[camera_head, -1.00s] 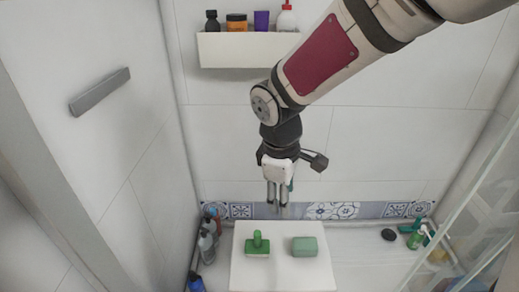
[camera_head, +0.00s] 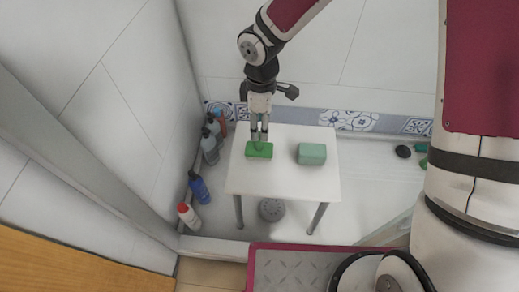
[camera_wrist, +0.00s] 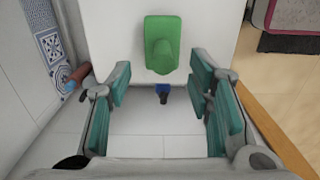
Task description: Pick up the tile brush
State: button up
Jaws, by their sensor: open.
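The tile brush (camera_head: 259,151) is a green block with an upright handle, on the left part of a white stool (camera_head: 263,183). In the wrist view the brush (camera_wrist: 162,43) shows at the top middle, its handle pointing toward the camera. My gripper (camera_head: 259,137) is above the brush in the head view, and its fingers hide much of the handle. In the wrist view my gripper (camera_wrist: 160,82) is open with teal pads either side of an empty gap. The brush lines up with this gap. I cannot tell whether the fingertips touch it.
A green sponge-like block (camera_head: 312,153) sits on the stool to the right of the brush. Several bottles (camera_head: 199,187) stand along the left wall. A patterned tile wall strip (camera_head: 348,120) runs behind the stool. The stool's front half is clear.

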aim_at(259, 145)
jog(key=shift+s+a+f+b, duration=0.1)
jog(key=shift+f+b, duration=0.6)
jog(key=shift+f, duration=0.8)
jog(key=shift+s+a+f+b, duration=0.1)
jog(key=shift+f+b, duration=0.55)
jog(key=shift+f, duration=0.8)
jog(key=shift+c, duration=0.2)
grip_shut()
